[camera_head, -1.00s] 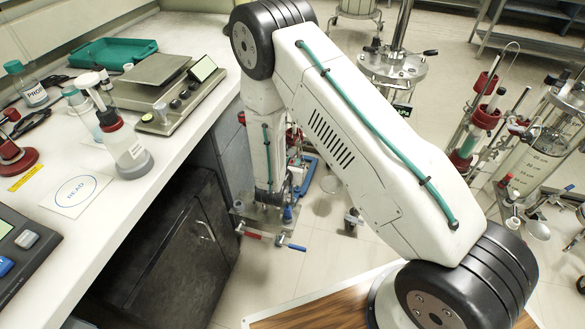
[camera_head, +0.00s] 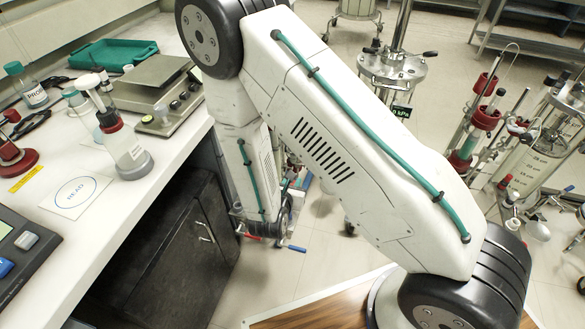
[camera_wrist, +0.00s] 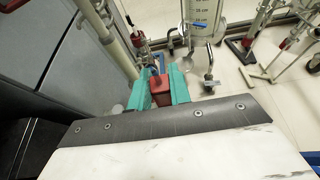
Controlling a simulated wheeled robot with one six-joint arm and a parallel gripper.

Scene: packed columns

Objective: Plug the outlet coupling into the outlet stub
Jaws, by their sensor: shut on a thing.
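In the wrist view my gripper (camera_wrist: 160,90) has two teal fingers closed on a red block-like part (camera_wrist: 160,92), which I take to be the outlet coupling. The part sits squarely between the fingers, and its far end is hard to make out. Blue and metal fittings (camera_wrist: 158,64) show just beyond the fingertips; I cannot tell which is the outlet stub or whether the red part touches it. In the head view my arm hides most of the gripper and the red part.
A clear graduated column (camera_wrist: 204,18) stands beyond the gripper, with a hanging metal fitting (camera_wrist: 208,82) below it. A pale post (camera_wrist: 108,38) runs close on the left. In the head view, a white bench (camera_head: 130,215) with a balance (camera_head: 155,82) lies left; red columns (camera_head: 485,117) stand right.

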